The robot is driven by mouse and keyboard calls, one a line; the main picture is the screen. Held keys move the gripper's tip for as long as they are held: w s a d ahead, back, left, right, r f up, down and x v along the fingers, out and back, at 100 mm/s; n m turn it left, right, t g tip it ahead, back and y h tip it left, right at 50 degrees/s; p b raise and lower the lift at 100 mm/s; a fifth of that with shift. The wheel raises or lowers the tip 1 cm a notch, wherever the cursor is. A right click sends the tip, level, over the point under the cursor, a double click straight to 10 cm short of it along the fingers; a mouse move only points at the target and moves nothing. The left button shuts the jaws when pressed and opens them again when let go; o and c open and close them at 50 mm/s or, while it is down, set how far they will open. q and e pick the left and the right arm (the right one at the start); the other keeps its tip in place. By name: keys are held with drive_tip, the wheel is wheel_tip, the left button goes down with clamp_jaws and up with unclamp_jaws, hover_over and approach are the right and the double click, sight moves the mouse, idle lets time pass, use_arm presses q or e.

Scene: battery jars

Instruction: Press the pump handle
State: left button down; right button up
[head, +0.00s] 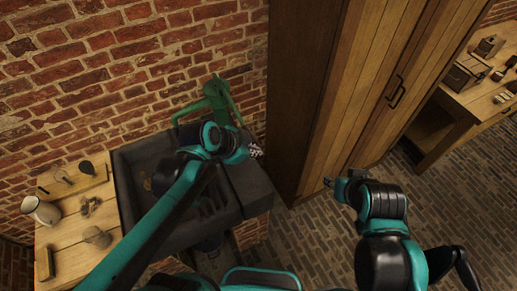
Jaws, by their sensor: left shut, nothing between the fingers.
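The green pump (216,98) stands against the brick wall at the back of the dark sink. A thin green bar slopes down from its right side and looks like the handle (236,108). My left arm reaches across the sink, and its gripper (256,151) is shut and empty just below the lower end of that bar. I cannot tell whether they touch. My left wrist hides the lower part of the pump. My right gripper (331,183) is in front of the wooden cabinet, away from the pump, and its fingers are too small to read.
The dark sink (128,190) lies under my left arm. A wooden counter (70,230) at left holds a white jug (41,211) and small items. A tall wooden cabinet (345,90) stands close right of the pump. A workbench (480,105) is at far right. Brick floor between is clear.

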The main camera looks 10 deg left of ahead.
use_arm(q)
drive_tip(key=p+v, duration=0.1)
drive_tip(key=v, duration=0.4)
drive_tip(key=shift+r, duration=0.1)
idle(0.3)
idle(0.4)
drive_tip(key=s+a+f+n+y+b, duration=0.1)
drive_tip(key=s+a+f+n+b, duration=0.1)
drive_tip(key=f+b, duration=0.5)
drive_tip(key=s+a+f+n+t+y+b, duration=0.1)
drive_tip(key=s+a+f+n+y+b, duration=0.1)
drive_tip(key=a+f+n+b, duration=0.3)
drive_tip(key=s+a+f+n+y+b, duration=0.1)
drive_tip(key=a+f+n+b, duration=0.2)
drive_tip(key=f+b, duration=0.6)
drive_tip(key=shift+s+a+f+n+t+y, duration=0.25)
drive_tip(key=shift+s+f+n+t+y, duration=0.15)
drive_tip(key=shift+f+n, duration=0.65)
